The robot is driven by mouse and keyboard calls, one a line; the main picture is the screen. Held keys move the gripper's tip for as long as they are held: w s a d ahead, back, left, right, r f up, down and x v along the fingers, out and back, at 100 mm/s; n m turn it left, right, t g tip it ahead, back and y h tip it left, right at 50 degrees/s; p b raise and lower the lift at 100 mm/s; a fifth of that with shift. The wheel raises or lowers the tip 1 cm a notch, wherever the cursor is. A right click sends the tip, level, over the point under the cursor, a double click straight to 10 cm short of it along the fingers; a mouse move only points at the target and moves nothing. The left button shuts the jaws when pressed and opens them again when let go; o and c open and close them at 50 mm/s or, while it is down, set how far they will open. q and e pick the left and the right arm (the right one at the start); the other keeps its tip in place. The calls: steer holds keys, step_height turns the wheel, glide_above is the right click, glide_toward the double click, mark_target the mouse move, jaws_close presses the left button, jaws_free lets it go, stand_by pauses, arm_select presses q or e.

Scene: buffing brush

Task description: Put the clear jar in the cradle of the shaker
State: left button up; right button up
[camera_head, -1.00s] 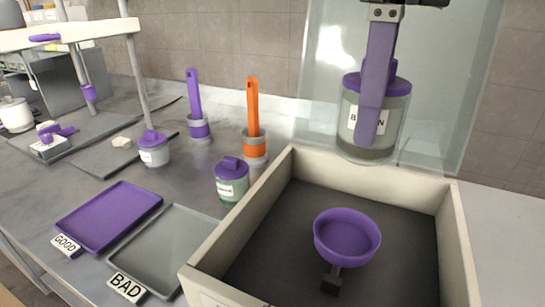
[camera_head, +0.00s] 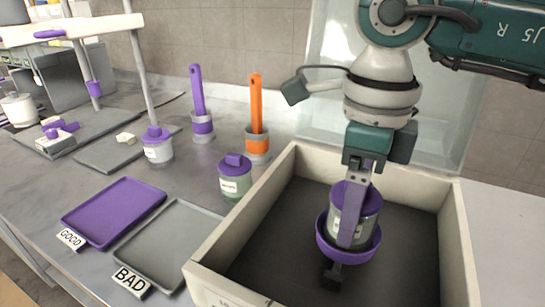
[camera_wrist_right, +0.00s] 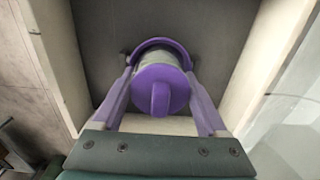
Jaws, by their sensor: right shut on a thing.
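The clear jar (camera_head: 370,203) has a purple lid and is upright. My right gripper (camera_head: 350,236) reaches down from above and is shut on it, one finger on each side. The jar's lower part is inside the purple bowl-shaped cradle (camera_head: 327,246) of the shaker; the rim hides its base, so I cannot tell whether it touches the bottom. In the right wrist view the jar's lid (camera_wrist_right: 152,90) lies between the two purple fingers, with the cradle's rim (camera_wrist_right: 158,43) curving behind it. My left gripper is not in view.
A pale-walled box (camera_head: 225,240) surrounds the cradle. To its left stand a green jar (camera_head: 235,184), a whitish jar (camera_head: 158,152), and purple (camera_head: 198,95) and orange (camera_head: 256,105) handled tools in cups. A purple tray (camera_head: 115,210) and grey tray (camera_head: 168,243) lie front left.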

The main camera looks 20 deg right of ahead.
steer(key=shift+f, duration=0.1)
steer(key=o, duration=1.5)
step_height(320, 180, up, 12)
steer(key=shift+r+b, duration=0.15)
steer(key=shift+b, duration=0.35)
